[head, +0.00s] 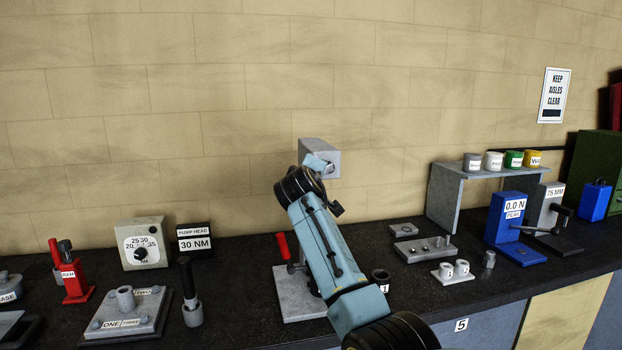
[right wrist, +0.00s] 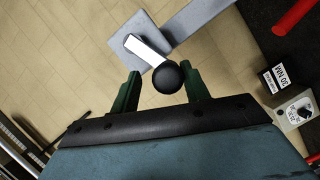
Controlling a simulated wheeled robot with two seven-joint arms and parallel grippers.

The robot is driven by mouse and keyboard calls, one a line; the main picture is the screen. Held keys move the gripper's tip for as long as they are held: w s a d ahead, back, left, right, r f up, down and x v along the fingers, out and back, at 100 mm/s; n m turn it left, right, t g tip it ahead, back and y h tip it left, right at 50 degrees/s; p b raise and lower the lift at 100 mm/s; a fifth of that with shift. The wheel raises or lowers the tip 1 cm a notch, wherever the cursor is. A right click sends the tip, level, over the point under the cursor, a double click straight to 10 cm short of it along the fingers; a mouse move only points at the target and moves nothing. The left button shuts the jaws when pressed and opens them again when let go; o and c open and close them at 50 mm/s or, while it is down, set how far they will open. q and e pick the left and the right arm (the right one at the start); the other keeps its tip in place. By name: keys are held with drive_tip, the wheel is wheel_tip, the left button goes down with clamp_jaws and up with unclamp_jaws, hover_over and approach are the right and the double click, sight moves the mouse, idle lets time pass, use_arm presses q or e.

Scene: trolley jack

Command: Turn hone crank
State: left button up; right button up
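The hone is a grey block (head: 331,152) at the wall side of the bench in the head view, partly hidden by my right arm. In the right wrist view its grey square end (right wrist: 122,42) carries a white crank arm (right wrist: 146,52) ending in a round black knob (right wrist: 170,79). My right gripper (right wrist: 161,74) has its two green fingers apart, one on each side of the knob. A gap shows at the left finger; the right finger looks very close to the knob, and contact cannot be told. My left gripper is not in view.
Below my arm stands a grey plate (head: 294,299) with a red-handled tool (head: 283,247). A dial box (head: 142,244) and the 30 NM block (head: 194,240) are left. A grey shelf (head: 447,190) with several cups and a blue tester (head: 507,220) are right.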

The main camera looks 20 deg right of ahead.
drive_tip(key=shift+a+f, duration=0.1)
drive_tip(key=shift+s+a, duration=0.3)
drive_tip(key=shift+s, duration=0.2)
drive_tip(key=b+v, duration=0.3)
drive_tip(key=v, duration=0.9)
drive_tip(key=shift+s+d, duration=0.1)
drive_tip(key=shift+s, duration=0.05)
